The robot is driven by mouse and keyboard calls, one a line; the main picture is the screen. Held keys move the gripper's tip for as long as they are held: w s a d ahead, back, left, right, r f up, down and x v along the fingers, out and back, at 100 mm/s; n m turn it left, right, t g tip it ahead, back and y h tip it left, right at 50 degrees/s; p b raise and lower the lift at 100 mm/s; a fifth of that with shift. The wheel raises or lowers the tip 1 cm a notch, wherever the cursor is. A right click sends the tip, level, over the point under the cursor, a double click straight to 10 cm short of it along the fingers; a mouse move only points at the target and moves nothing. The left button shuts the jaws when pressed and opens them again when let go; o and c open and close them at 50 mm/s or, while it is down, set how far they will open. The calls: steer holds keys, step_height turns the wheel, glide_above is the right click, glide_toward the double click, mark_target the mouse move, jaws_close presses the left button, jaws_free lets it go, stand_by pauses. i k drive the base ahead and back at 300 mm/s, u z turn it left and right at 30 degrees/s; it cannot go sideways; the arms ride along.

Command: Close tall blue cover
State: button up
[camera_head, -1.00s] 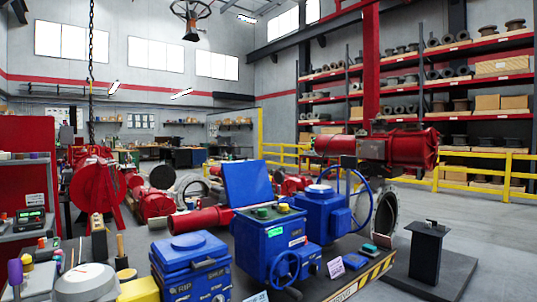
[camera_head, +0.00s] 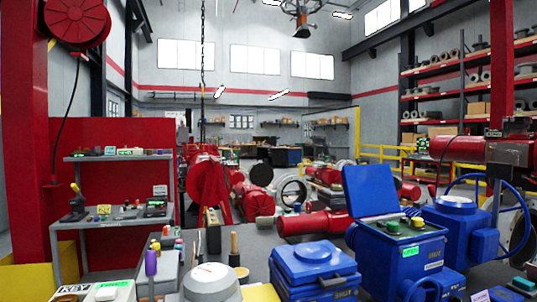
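The tall blue cover (camera_head: 370,192) stands open, raised upright and leaning slightly back, at the rear of a blue actuator box (camera_head: 400,254). Green and yellow buttons (camera_head: 403,222) sit on top of the box in front of the cover. A handwheel on the box's lower front is partly cut off by the bottom edge. My gripper is not in view.
A lower blue box (camera_head: 312,268) stands left of the actuator, and a blue unit with a large handwheel (camera_head: 456,218) stands right. A round gauge (camera_head: 211,282) and small tools crowd the bench front. Grey shelving (camera_head: 115,222) and a red post (camera_head: 30,150) stand left.

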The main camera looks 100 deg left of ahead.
mark_target(370, 190)
steer(key=u, duration=0.8)
steer(key=i, duration=3)
steer(key=u, duration=3.35)
steer(key=i, duration=0.25)
steer(key=z, duration=0.2)
